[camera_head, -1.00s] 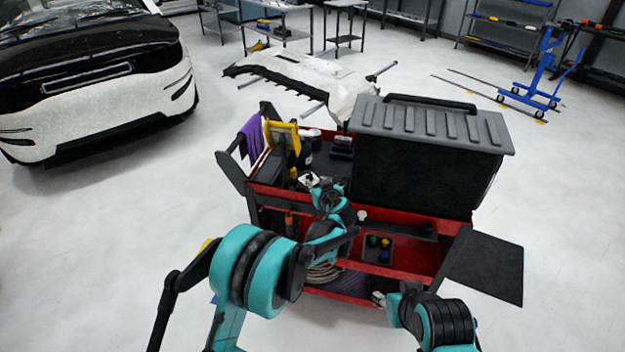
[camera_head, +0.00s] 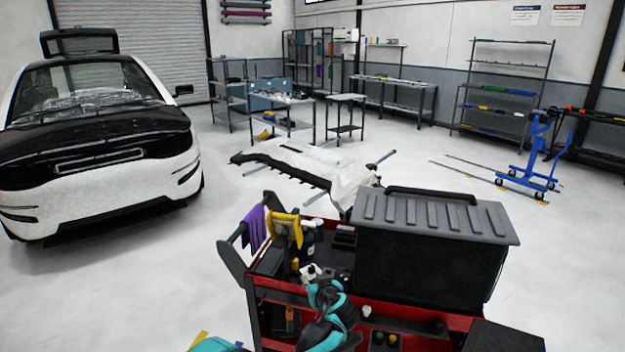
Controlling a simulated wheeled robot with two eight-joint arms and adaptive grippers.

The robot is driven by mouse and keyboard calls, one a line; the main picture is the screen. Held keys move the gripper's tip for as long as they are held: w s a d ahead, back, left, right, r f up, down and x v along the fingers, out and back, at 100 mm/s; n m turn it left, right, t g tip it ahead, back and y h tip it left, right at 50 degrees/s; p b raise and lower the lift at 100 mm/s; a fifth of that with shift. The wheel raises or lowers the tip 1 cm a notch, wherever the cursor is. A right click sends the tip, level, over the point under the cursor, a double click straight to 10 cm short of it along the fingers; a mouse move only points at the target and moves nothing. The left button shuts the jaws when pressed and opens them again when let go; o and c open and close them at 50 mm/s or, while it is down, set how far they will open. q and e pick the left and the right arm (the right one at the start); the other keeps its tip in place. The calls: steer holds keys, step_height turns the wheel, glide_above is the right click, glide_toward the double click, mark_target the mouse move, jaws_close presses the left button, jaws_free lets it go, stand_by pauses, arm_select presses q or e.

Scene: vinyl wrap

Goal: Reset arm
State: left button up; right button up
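My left arm, teal and black, comes up from the bottom edge over the red tool cart (camera_head: 410,312). My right arm and gripper are out of view.
A large black box with a grey ribbed lid (camera_head: 432,218) stands on the cart's right. A purple cloth (camera_head: 254,228) hangs at its left. Behind lies a white panel (camera_head: 310,166) on a stand. A car (camera_head: 95,150) stands left.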

arm_select(q)
steer(key=s+a+r+g, duration=0.2)
steer(key=s+a+r, duration=0.1)
steer(key=s+a, duration=0.45)
steer(key=s+a+r+g, duration=0.1)
steer(key=s+a+r, duration=0.3)
steer(key=s+a, duration=0.35)
steer(key=s+a+f+m+g+h, duration=0.1)
steer(key=s+a+f, duration=0.1)
steer(key=s, duration=0.9)
steer(key=s+a+f+m+g+h, duration=0.1)
steer(key=s+f+h, duration=0.1)
steer(key=s, duration=1)
steer(key=shift+s+a+f+m, duration=0.15)
steer(key=shift+a+f+m, duration=0.2)
steer(key=shift+a+m, duration=0.05)
